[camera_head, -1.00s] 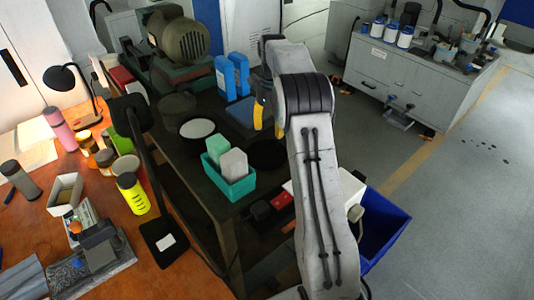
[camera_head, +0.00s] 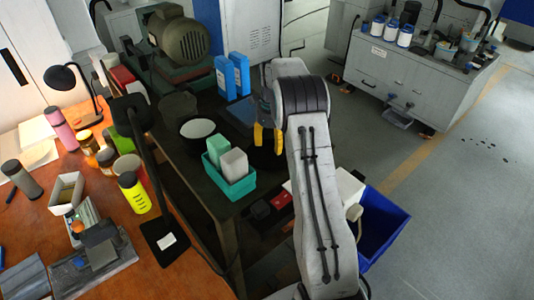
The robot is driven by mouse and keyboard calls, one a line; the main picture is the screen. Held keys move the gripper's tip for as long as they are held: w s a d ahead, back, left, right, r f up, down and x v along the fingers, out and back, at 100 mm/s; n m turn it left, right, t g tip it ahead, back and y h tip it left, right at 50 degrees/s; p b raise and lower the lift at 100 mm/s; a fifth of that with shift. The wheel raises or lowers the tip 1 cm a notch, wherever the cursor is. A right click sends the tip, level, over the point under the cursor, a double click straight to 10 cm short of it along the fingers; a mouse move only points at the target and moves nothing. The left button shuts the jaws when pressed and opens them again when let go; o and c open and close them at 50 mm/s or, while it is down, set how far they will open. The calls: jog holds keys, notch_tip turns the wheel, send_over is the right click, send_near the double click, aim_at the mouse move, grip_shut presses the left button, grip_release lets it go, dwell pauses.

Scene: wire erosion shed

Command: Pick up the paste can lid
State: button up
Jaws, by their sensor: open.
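A dark round disc (camera_head: 265,160), which looks like the paste can lid, lies on the dark bench to the right of the teal bin. It is hard to make out against the dark top. My gripper (camera_head: 268,145), with yellow fingers, is open and points down over the disc, partly covering it in this view. I cannot tell the height between the fingertips and the disc. Nothing shows between the fingers. A round can with a pale top (camera_head: 197,128) stands on the same bench to the left.
A teal bin (camera_head: 236,190) with a green and a grey block stands close to the left of my gripper. Blue bottles (camera_head: 233,76) and a motor (camera_head: 180,35) stand behind. A black lamp arm (camera_head: 150,160) rises at the left. A blue bin (camera_head: 385,232) is on the right.

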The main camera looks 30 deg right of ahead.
grip_shut()
dwell(0.4)
jog(key=shift+r, duration=0.15)
